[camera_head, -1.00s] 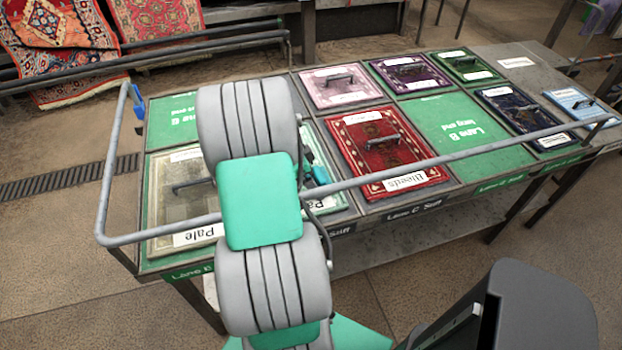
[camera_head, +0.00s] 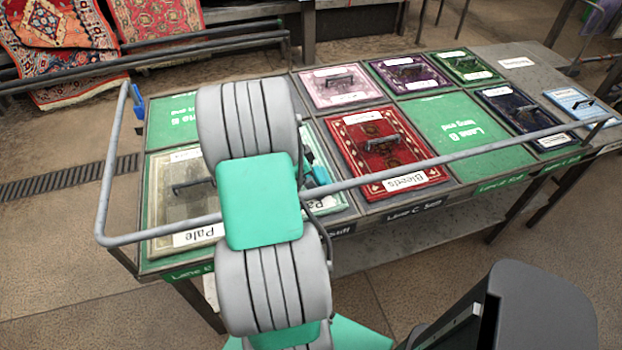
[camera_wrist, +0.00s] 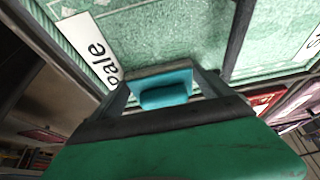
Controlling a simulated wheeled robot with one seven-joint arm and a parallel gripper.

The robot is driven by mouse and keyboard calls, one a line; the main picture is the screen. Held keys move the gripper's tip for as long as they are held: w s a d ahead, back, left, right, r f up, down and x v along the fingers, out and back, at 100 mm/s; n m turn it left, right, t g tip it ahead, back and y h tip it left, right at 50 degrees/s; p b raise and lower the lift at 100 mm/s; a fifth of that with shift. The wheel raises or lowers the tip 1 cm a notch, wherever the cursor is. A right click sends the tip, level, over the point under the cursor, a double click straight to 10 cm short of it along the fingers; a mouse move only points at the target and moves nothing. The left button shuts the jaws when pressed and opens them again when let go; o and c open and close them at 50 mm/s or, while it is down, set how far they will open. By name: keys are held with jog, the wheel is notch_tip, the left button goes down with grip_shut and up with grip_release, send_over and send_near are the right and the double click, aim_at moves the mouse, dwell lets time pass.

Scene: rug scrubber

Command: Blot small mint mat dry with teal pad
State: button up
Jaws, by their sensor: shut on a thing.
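The mint mat (camera_wrist: 165,40) fills the upper part of the wrist view, with a white "Pale" label at its left. In the head view my arm hides most of it; a pale strip (camera_head: 318,140) shows just right of the arm. My gripper (camera_wrist: 162,80) is shut on the teal pad (camera_wrist: 164,95), over the mat's near part in the wrist view. I cannot tell whether the pad touches the mat. A bit of teal (camera_head: 317,174) shows beside my arm in the head view.
A larger pale mat (camera_head: 165,215) with a handle lies left of my arm. A red mat (camera_head: 375,160) labelled "Bleeds" lies to the right. A grey rail (camera_head: 440,160) runs across the table's front. Green lane B space (camera_head: 465,125) is bare.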

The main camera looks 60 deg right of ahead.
jog(key=shift+a+f, duration=0.1)
jog(key=shift+f, duration=0.05)
jog(key=shift+r+p, duration=1.35)
jog(key=shift+r, duration=1.05)
